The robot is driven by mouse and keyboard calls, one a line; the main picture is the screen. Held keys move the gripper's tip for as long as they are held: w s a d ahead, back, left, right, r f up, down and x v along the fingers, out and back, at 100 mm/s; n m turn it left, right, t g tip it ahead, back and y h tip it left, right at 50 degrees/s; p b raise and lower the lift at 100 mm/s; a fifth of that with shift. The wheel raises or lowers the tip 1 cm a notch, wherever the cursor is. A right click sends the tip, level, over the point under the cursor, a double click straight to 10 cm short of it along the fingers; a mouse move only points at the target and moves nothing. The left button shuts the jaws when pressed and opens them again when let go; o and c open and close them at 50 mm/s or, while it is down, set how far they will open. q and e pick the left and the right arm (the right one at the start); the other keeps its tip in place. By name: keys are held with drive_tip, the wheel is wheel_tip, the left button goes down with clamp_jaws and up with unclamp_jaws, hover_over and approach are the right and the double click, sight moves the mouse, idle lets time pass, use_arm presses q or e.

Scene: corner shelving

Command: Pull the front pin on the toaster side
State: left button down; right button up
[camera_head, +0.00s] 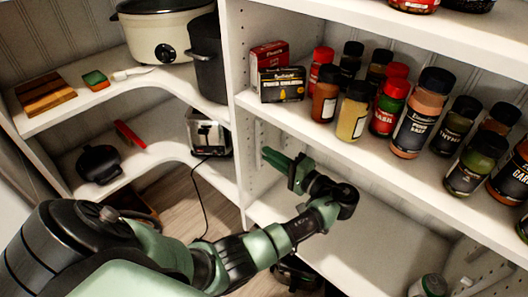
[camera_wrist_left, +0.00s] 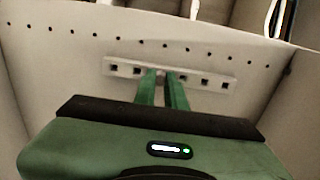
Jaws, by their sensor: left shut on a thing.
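My left gripper (camera_head: 267,153) reaches into the shelf bay right of the upright panel beside the toaster (camera_head: 209,132). In the left wrist view its two green fingers (camera_wrist_left: 163,77) are close together at a pale strip (camera_wrist_left: 205,80) with several dark square holes, fixed to the white panel (camera_wrist_left: 60,55). The fingers are shut on the pin at the middle of the strip; the pin itself is mostly hidden between the fingertips. The toaster is silver and black and stands on the corner shelf, on the other side of the panel. My right gripper is out of view.
A shelf of spice jars (camera_head: 414,120) and small boxes (camera_head: 281,84) is above my left arm. The lower shelf (camera_head: 385,232) is mostly bare, with a jar (camera_head: 428,286) at its front. A black cord (camera_head: 200,200) hangs below the toaster. A row of small holes runs along the panel.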

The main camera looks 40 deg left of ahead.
use_arm(q)
drive_tip(key=shift+d, duration=0.1)
idle(0.7)
drive_tip(key=d, duration=0.5)
drive_tip(key=shift+s+d, duration=0.25)
drive_tip(key=shift+d, duration=0.15)
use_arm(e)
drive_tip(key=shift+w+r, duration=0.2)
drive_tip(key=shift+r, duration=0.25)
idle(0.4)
